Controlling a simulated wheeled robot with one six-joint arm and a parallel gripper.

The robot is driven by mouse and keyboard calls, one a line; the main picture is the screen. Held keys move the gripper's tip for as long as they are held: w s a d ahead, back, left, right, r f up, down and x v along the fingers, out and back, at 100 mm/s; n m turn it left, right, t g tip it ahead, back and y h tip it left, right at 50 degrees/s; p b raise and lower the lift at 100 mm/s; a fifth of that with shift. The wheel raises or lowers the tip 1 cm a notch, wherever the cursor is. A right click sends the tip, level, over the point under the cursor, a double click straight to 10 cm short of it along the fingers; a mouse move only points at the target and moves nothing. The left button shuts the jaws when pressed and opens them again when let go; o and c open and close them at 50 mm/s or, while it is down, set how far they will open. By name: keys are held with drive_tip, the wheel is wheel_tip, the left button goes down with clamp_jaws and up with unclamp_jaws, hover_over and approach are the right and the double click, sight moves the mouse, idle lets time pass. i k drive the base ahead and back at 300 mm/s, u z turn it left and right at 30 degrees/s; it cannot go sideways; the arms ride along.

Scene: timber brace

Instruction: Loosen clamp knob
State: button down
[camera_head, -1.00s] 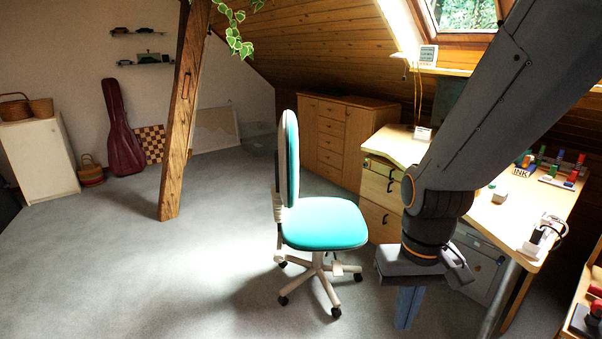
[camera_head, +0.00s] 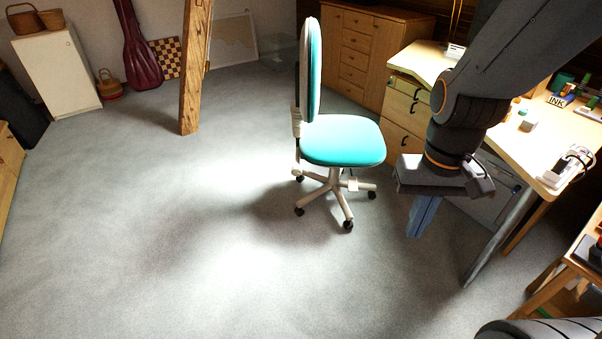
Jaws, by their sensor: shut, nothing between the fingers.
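The slanted timber brace (camera_head: 194,70) stands on the carpet at the upper left, and its top is cut off by the picture edge. I cannot make out a clamp or its knob on the part that shows. My gripper (camera_head: 421,217) hangs at the right with its fingers pointing down, shut and empty. It is far from the brace and appears in front of the desk, right of the swivel chair.
The teal swivel chair (camera_head: 343,141) stands between the brace and my gripper. A wooden desk (camera_head: 512,160) with drawers is at the right, and a workbench (camera_head: 556,280) is at the lower right edge. A white cabinet (camera_head: 60,75) is at the far left. Much carpet (camera_head: 150,240) is clear.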

sight(296, 168)
drive_tip(key=z, duration=0.1)
drive_tip(key=k, duration=1)
drive_tip(key=u, duration=1.45)
drive_tip(key=i, duration=1.15)
drive_tip(key=z, duration=0.75)
drive_tip(key=i, duration=0.45)
drive_tip(key=z, duration=0.6)
